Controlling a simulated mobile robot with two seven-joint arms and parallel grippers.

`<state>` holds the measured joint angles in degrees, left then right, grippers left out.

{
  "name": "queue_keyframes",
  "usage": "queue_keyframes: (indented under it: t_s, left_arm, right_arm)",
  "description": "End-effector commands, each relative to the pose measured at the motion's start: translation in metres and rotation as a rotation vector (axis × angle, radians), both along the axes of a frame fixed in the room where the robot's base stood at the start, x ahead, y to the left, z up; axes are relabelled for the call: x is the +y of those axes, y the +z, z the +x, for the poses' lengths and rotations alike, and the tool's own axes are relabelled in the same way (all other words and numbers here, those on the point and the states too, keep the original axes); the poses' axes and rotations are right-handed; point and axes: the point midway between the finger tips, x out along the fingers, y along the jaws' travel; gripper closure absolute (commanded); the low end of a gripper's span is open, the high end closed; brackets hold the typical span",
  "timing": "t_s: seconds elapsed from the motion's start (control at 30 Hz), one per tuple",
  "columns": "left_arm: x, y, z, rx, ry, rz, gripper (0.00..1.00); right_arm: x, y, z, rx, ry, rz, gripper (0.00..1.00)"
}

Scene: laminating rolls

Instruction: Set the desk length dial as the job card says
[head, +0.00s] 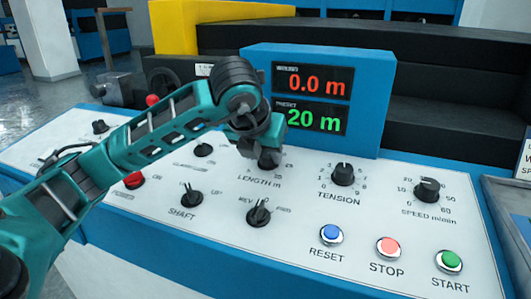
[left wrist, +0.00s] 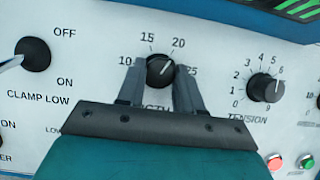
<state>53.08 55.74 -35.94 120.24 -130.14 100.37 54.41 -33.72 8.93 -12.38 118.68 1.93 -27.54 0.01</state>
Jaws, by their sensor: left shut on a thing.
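The black length dial (head: 269,160) is on the white sloping desk panel, partly hidden by my left gripper (head: 262,145). In the left wrist view the dial (left wrist: 160,71) sits between the two fingers of my left gripper (left wrist: 160,75), which is shut on it. Its white pointer line points up and right, roughly toward 20. The green preset display (head: 315,117) reads 20 m. The red display above it (head: 313,80) reads 0.0 m. A white card (head: 524,160) is cut off at the right edge; its text cannot be read in full. My right gripper is not in view.
The tension dial (head: 343,174) and speed dial (head: 427,190) are to the right. The shaft switch (head: 191,196) and a rev/fwd switch (head: 258,213) are nearer the front. Reset (head: 331,235), stop (head: 389,248) and start (head: 450,261) buttons line the front right.

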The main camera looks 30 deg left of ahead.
Motion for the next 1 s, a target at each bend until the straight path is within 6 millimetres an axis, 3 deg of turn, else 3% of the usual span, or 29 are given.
queue_keyframes:
  t_s: [0.47, 0.5, 0.77, 1.0]
  left_arm:
    - [-0.0001, 0.0005, 0.0002, -0.001, 0.015, -0.003, 0.95]
    - [-0.0001, 0.0005, 0.0002, -0.001, 0.015, -0.003, 0.63]
    - [-0.0001, 0.0002, 0.0001, -0.001, 0.014, -0.003, 0.39]
    - [-0.0002, 0.0011, -0.0004, 0.0, 0.013, -0.002, 0.39]
  right_arm:
    - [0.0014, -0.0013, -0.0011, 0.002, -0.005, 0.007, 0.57]
    - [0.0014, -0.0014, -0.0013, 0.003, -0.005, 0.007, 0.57]
    - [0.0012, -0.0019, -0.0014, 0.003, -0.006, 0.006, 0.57]
    - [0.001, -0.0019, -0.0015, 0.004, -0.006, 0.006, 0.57]
